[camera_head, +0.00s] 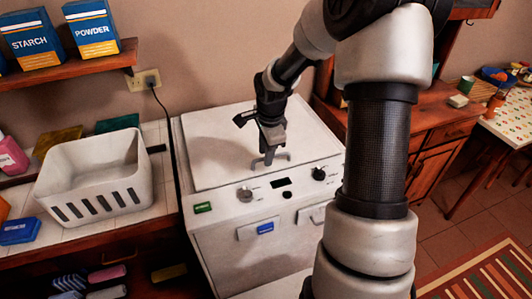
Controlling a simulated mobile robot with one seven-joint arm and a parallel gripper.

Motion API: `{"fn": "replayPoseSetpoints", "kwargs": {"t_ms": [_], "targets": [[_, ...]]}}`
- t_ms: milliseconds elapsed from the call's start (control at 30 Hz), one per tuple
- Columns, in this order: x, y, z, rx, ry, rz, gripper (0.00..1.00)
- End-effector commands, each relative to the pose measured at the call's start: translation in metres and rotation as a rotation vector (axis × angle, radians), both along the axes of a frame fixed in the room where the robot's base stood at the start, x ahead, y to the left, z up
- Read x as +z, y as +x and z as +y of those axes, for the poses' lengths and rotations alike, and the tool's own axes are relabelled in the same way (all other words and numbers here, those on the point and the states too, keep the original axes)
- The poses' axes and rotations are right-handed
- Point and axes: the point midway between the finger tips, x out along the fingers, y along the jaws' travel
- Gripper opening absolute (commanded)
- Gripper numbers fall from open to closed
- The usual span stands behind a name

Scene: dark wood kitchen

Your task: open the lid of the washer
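The white washer (228,211) stands against the wall in the middle of the view. Its flat lid (215,140) lies closed on top. A small grey handle (283,156) is at the lid's front edge, above the control panel. My gripper (268,157) points down from above at this handle. Its fingers overlap the handle in the picture. The fingertips are small and dark here, so I cannot tell whether they are shut on the handle or only beside it. My arm hides the washer's right front part.
A white slotted basket (98,180) stands on the tiled counter left of the washer. A shelf (75,68) with starch and powder boxes hangs above it. A wooden cabinet (432,130) is at the right. The wall behind the lid is mostly bare, with a cord beside the washer.

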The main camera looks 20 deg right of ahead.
Motion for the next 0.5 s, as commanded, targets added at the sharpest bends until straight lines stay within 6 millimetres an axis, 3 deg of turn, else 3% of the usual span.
{"fn": "replayPoseSetpoints", "kwargs": {"t_ms": [233, 400, 500], "targets": [[-0.0009, 0.0002, -0.0002, 0.0, 0.0, 0.0, 0.29], [-0.0008, 0.0001, -0.0002, 0.0, 0.0, 0.0, 0.02], [-0.0007, 0.0, -0.0002, 0.0, 0.0, 0.0, 0.0]]}}
